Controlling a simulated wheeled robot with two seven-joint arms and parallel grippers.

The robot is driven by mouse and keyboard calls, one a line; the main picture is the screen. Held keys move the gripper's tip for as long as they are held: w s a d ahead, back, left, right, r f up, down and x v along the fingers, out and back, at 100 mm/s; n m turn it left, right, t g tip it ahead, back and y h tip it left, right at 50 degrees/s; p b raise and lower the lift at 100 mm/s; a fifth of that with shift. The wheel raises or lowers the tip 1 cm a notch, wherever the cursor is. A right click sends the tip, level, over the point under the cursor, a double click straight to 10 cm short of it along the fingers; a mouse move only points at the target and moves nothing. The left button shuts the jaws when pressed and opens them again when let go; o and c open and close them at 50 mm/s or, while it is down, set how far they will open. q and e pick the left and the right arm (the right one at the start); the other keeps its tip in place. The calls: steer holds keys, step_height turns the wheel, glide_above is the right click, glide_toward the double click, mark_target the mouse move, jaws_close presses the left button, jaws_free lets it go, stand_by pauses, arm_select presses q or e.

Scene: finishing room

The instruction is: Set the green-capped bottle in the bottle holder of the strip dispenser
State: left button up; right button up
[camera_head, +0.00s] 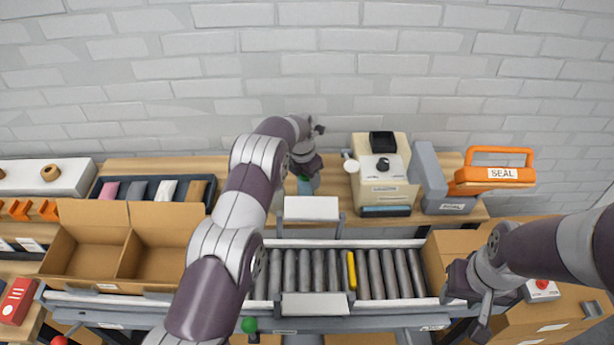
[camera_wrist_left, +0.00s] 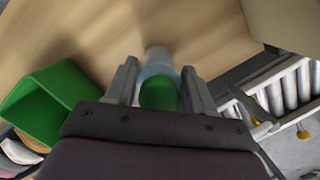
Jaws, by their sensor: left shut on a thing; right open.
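The green-capped bottle shows in the left wrist view, with a pale blue body (camera_wrist_left: 157,60) and its green cap towards the camera. My left gripper (camera_wrist_left: 158,88) is shut on it, one finger on each side. In the head view the left gripper (camera_head: 305,172) is over the back table, with the bottle (camera_head: 309,186) partly hidden below it. A cream machine (camera_head: 397,192) with a dark knob and a white round part at its left side stands to the right; it looks like the strip dispenser. Its bottle holder is not clear. My right gripper (camera_head: 474,302) is open and empty at the conveyor's right end.
A roller conveyor (camera_head: 318,272) runs in front, with a white platform (camera_head: 311,208) behind it. A grey and orange sealer (camera_head: 492,178) stands right of the cream machine. An open cardboard box (camera_head: 92,262) is at left. A green open container (camera_wrist_left: 48,100) lies left of the bottle.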

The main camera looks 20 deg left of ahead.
arm_select(q)
steer(key=shift+f+b, duration=0.25)
steer(key=shift+b, duration=0.05)
steer(key=o, duration=1.2)
